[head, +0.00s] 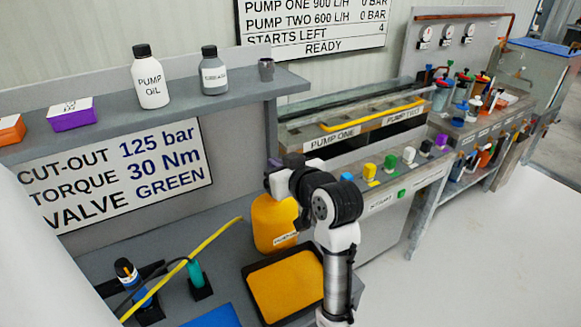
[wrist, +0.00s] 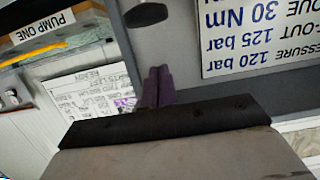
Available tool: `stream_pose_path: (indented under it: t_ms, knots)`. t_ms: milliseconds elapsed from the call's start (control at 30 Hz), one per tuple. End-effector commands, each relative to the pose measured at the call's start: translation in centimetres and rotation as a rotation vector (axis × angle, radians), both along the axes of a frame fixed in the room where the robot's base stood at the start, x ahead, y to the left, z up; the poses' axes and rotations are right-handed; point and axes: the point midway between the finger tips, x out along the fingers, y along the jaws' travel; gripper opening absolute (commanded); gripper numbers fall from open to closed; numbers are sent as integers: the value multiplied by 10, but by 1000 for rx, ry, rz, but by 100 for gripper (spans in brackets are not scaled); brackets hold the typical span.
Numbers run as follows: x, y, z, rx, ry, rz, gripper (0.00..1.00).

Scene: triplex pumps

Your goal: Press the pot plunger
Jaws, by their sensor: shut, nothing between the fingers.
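The yellow pot (head: 272,222), with a white label low on its front, stands on the grey bench in the head view. My arm's dark end covers its top, so I cannot make out its plunger there. My gripper (wrist: 155,70) shows in the wrist view with its two purple fingers together and nothing between them. A dark rounded knob (wrist: 146,14) shows beyond the fingertips, apart from them in the picture. It may be the plunger, but I cannot tell for sure. In the head view, my gripper's fingers are hard to make out.
A black-rimmed orange tray (head: 285,285) lies in front of the pot. A yellow rod (head: 190,260) slants across the bench at left. A shelf (head: 205,105) with bottles runs above. The pump unit (head: 345,140) and its coloured buttons are close on the right.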

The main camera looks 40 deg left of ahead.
Motion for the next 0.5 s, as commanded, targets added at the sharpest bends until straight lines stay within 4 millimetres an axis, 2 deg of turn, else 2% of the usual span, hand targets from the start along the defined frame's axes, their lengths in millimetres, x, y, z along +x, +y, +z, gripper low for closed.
stream_pose_path:
  t_ms: [200,500]
  knots:
    - [0,-1,-27,-1,3,-1,0]
    - [0,-1,-40,0,-1,0,0]
